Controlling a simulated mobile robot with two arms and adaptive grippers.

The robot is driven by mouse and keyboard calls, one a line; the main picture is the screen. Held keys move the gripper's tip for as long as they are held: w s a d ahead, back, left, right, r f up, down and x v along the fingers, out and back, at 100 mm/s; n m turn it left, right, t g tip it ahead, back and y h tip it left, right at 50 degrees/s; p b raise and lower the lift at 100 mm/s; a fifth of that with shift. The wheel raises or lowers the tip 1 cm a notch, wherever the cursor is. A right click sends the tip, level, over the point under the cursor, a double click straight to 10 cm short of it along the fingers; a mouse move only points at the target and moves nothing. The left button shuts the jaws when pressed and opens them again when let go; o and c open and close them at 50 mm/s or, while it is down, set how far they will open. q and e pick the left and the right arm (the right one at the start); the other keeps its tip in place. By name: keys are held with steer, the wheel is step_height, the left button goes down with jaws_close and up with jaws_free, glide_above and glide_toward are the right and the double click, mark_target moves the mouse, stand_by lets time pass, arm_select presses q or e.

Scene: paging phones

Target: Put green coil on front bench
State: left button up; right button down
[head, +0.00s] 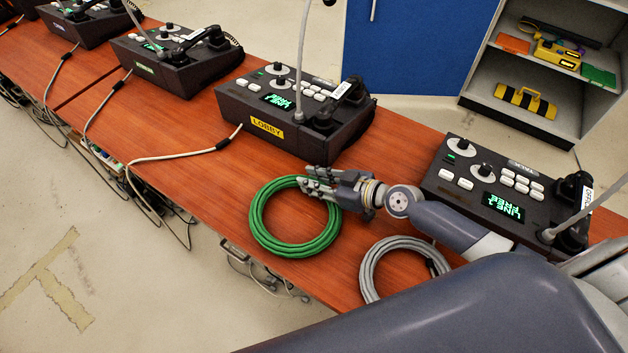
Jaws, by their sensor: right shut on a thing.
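A green coil (256,234) of cable is at the near edge of the wooden bench (190,122), in front of the paging phone labelled LOBBY. My right gripper (311,184) is shut on the coil's upper right side. I cannot tell whether the coil rests on the bench or is held just above it; part of it reaches over the bench's edge in the picture. My left gripper is not in view.
A grey coil (370,270) lies to the right, partly behind my arm. The LOBBY phone (290,112), another phone (490,190) and more phones (175,62) line the bench. A shelf unit (530,120) and blue panel (415,50) stand behind. Cables hang off the near edge.

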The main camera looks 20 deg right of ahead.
steer(key=shift+r, duration=0.1)
steer(key=shift+f+b, duration=0.2)
steer(key=shift+b, duration=0.1)
steer(key=c, duration=1.3)
jaws_free()
